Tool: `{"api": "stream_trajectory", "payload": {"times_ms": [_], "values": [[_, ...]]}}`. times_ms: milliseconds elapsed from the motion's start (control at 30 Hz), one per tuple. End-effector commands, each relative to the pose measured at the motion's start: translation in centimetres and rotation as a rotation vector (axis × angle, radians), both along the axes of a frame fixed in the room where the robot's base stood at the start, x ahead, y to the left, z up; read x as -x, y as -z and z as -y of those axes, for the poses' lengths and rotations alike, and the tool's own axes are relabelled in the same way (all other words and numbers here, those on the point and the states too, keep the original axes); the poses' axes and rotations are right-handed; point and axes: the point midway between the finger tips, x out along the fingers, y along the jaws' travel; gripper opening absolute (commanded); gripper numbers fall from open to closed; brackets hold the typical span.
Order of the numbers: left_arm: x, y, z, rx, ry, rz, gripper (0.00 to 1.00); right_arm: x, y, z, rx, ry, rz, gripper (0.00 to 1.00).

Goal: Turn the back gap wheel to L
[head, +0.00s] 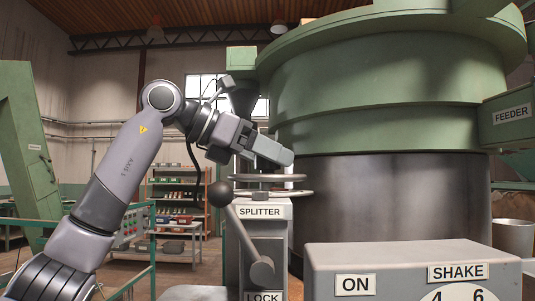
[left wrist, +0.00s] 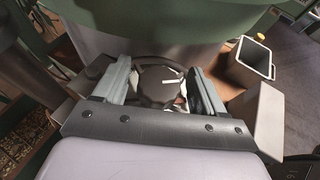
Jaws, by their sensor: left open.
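Two flat ring-shaped handwheels show above the SPLITTER post in the head view, an upper rim (head: 285,178) and a lower rim (head: 290,193). I cannot tell which is the back gap wheel. My left gripper (head: 272,151) is just above them, reaching in from the left. In the left wrist view, a dark round hub (left wrist: 158,92) with a white pointer mark lies between the fingers of my left gripper (left wrist: 160,70), which stand apart on either side. A dark curved rim shows behind the hub. Contact and the letters around the wheel cannot be made out.
A ball-ended lever (head: 240,230) stands in front of the SPLITTER post, above a LOCK label (head: 262,297). The large green bowl (head: 380,110) is close on the right. A grey box (head: 400,257) marked ON and SHAKE is at the front right. A bin (left wrist: 250,65) shows in the wrist view.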

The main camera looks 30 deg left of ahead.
Motion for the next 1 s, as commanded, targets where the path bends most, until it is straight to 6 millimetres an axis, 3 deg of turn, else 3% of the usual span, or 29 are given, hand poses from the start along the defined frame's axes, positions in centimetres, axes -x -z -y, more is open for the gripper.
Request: {"api": "stream_trajectory", "payload": {"times_ms": [200,333,367,667,1000], "values": [[-0.03,0.02,0.02,0.0,0.0,0.0,0.67,0.0,0.01,-0.01,0.0,0.0,0.0,0.0],[-0.02,0.01,0.03,0.0,0.0,0.0,0.25,0.0,0.01,-0.01,0.0,0.0,0.0,0.0],[-0.01,0.01,0.02,0.0,0.0,0.0,0.19,0.0,0.01,-0.01,0.0,0.0,0.0,0.0],[0.02,0.01,-0.02,-0.002,-0.028,0.001,0.2,0.0,0.08,0.0,0.0,0.0,0.0,0.0],[0.1,-0.04,0.02,-0.003,-0.229,0.005,0.2,-0.01,0.48,0.01,0.0,0.0,0.0,0.0]]}}
